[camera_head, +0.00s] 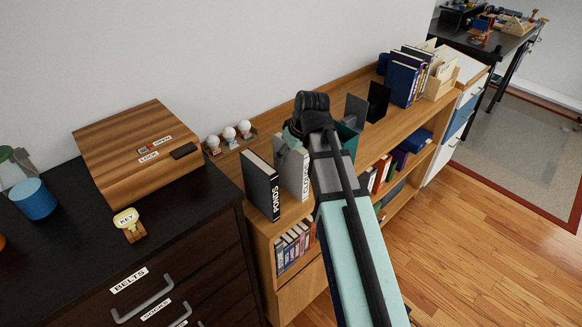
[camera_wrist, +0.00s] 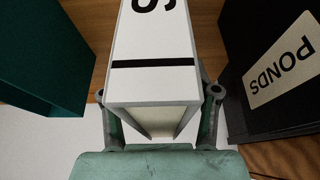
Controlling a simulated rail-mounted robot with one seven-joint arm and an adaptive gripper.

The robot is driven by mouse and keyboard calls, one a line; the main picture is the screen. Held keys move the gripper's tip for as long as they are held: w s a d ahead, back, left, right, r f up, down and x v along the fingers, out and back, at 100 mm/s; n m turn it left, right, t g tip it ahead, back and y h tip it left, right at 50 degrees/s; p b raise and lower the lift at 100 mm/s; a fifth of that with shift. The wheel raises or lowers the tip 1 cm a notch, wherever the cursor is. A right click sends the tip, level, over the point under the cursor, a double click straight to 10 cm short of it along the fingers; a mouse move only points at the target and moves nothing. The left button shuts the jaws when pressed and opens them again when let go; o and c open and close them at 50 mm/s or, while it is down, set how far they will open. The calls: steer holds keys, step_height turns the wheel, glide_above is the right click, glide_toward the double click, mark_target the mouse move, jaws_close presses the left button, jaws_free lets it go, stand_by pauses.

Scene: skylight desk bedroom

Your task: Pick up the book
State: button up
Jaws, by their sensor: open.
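A white book (camera_head: 293,170) stands upright on the wooden shelf top, its spine lettering partly hidden by my arm. In the wrist view the white book (camera_wrist: 153,88) fills the middle, with a black band across it. My gripper (camera_wrist: 160,95) is open, with one finger on each side of this book; I cannot tell whether they touch it. In the head view my gripper (camera_head: 291,141) is over the book's upper part, mostly hidden by my wrist. A black book labelled PONDS (camera_head: 261,184) stands just left of it. It is at the right in the wrist view (camera_wrist: 280,75).
A teal book (camera_wrist: 40,55) stands left of the white book in the wrist view, with a gap. Bulb-like ornaments (camera_head: 229,133) sit behind. A dark dresser (camera_head: 190,225) with a wooden box (camera_head: 120,145) is at left. More books (camera_head: 401,80) stand at the shelf's far end.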

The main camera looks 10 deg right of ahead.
steer(key=shift+f, duration=0.25)
stand_by(0.4)
jaws_close()
